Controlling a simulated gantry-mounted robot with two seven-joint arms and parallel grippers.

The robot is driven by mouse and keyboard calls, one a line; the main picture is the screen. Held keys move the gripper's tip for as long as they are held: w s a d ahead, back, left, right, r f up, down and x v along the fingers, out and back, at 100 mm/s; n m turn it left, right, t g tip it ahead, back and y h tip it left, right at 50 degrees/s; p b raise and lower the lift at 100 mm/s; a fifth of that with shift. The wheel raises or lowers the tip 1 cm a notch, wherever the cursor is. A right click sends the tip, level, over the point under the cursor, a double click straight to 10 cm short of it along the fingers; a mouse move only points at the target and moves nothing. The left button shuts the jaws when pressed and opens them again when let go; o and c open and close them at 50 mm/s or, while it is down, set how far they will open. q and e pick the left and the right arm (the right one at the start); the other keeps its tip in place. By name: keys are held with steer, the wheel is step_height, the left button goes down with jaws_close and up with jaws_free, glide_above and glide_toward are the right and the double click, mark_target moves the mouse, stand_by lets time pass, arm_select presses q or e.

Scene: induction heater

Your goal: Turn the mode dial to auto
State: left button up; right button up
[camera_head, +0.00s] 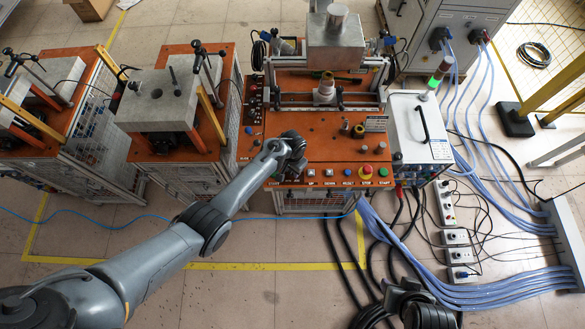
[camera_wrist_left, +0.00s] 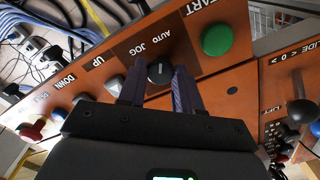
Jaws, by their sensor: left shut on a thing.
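The black mode dial (camera_wrist_left: 160,72) sits on the orange control panel (camera_wrist_left: 232,88), below the AUTO and JOG labels, which look upside down in the left wrist view. My left gripper (camera_wrist_left: 158,88) has one finger on each side of the dial and is shut on it. I cannot make out which label the dial points to. In the head view my left gripper (camera_head: 284,172) is over the left front of the orange panel (camera_head: 322,148), and my wrist hides the dial there. A dark part of my right arm shows at the bottom right; its jaws cannot be made out.
A green START button (camera_wrist_left: 217,40) is close beside the dial. The UP and DOWN buttons and a red emergency stop (camera_wrist_left: 32,128) line the same panel. In the head view a white power box (camera_head: 418,130) stands right of the panel, with blue hoses and cables on the floor.

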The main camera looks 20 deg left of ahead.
stand_by(0.3)
arm_select(q)
steer(key=o, duration=1)
steer(key=shift+o, duration=0.2)
steer(key=shift+r, duration=0.1)
steer(key=shift+r, duration=0.35)
step_height(320, 180, up, 10)
steer(key=p, duration=0.1)
steer(key=shift+f, duration=0.1)
